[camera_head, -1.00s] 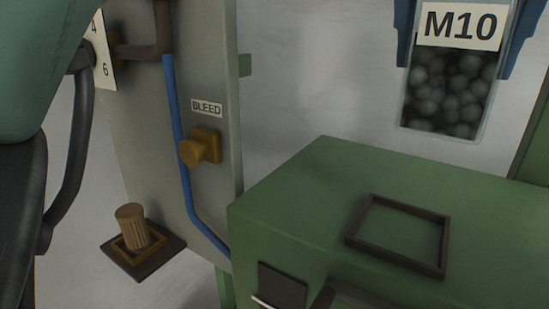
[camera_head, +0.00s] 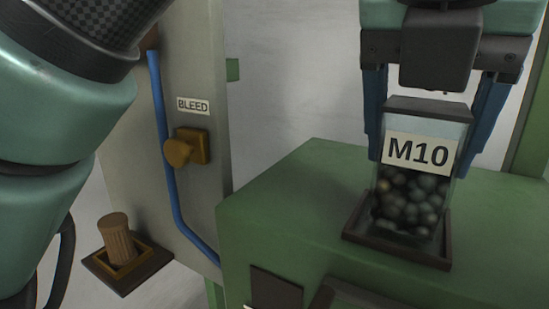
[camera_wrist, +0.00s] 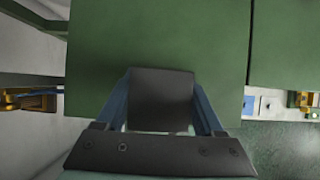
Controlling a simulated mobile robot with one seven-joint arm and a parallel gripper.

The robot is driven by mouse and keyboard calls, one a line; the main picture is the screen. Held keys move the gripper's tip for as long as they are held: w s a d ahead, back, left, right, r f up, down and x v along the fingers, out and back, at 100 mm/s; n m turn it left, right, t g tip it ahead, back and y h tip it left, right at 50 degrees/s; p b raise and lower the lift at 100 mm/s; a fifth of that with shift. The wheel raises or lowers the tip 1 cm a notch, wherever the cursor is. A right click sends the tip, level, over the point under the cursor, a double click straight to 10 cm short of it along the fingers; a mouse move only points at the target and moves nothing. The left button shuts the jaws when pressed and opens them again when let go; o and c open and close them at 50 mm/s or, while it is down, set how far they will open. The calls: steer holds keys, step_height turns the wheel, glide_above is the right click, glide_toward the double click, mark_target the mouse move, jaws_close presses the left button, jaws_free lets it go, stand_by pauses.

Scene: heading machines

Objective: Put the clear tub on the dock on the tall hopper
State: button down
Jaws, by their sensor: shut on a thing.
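The clear tub (camera_head: 408,195) has an M10 label, a dark lid and dark round pieces inside. It is upright within the dark square frame of the dock (camera_head: 395,250) on top of the green tall hopper (camera_head: 290,195). Its base is behind the frame's front edge, so I cannot tell whether it rests on the hopper top. My gripper (camera_head: 425,145) is shut on the tub, with one blue finger on each side. In the wrist view the dark lid (camera_wrist: 160,98) is between the fingers, over the green hopper top (camera_wrist: 160,35); the dock is hidden there.
A grey panel at left carries a BLEED label, a yellow-brown knob (camera_head: 182,150) and a blue pipe (camera_head: 168,150). A brown ribbed plug (camera_head: 117,240) stands on a dark plate beside it. The hopper top left of the dock is clear.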

steer(key=shift+w+f, duration=0.1)
steer(key=shift+f, duration=0.15)
steer(key=shift+f, duration=0.1)
jaws_free()
steer(key=shift+f, duration=0.1)
